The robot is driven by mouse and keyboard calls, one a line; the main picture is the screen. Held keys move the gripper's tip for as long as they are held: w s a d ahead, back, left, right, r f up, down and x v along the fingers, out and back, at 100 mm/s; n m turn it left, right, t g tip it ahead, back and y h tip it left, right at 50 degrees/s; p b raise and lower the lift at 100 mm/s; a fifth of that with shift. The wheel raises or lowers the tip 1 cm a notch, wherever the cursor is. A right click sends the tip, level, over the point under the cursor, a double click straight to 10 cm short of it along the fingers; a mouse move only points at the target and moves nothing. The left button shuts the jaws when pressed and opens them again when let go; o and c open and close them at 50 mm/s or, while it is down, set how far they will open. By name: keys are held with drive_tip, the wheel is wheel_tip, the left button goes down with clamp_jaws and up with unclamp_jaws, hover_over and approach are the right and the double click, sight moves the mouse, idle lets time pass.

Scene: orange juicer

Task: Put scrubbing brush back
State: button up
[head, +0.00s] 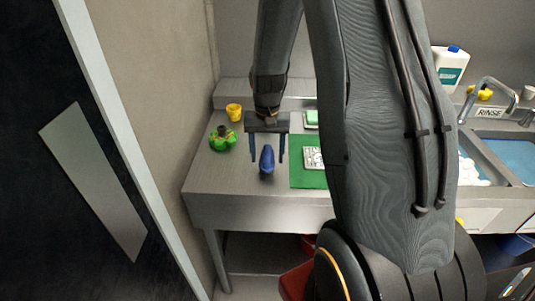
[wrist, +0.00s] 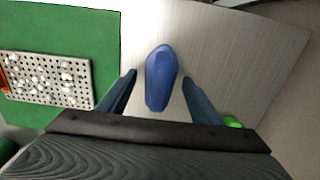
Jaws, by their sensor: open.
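The blue scrubbing brush (head: 267,159) lies on the grey metal counter, left of the green mat. In the wrist view the brush (wrist: 161,77) shows as a long blue oval. My gripper (head: 267,158) is open above it, with one finger on each side of the brush. In the wrist view the gripper's fingers (wrist: 158,82) also stand apart on either side of it, with visible gaps. I cannot tell how high the fingertips are above the counter. The bristles are not visible.
The green mat (head: 296,176) carries a perforated white tray (head: 313,158). A green object (head: 222,139) and a yellow cup (head: 234,112) stand to the left. Sinks with a tap (head: 490,88) and a white bottle (head: 451,68) are at right. Bare counter (head: 225,178) lies in front.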

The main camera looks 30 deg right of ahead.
sight(267, 151)
drive_tip(key=shift+r, duration=0.1)
wheel_tip(267, 151, up, 11)
drive_tip(key=b, duration=0.3)
drive_tip(key=shift+w, duration=0.1)
drive_tip(key=s+a+f+n+t, duration=0.1)
drive_tip(key=s+a+f+n, duration=0.1)
drive_tip(key=s+a, duration=0.3)
drive_tip(key=s+a+f+n, duration=0.3)
drive_tip(key=s+a, duration=0.3)
drive_tip(key=s, duration=0.2)
drive_tip(key=shift+s+n+t+b, duration=0.35)
drive_tip(key=shift+n+t, duration=0.05)
drive_tip(key=shift+n, duration=0.1)
drive_tip(key=shift+a+f, duration=0.1)
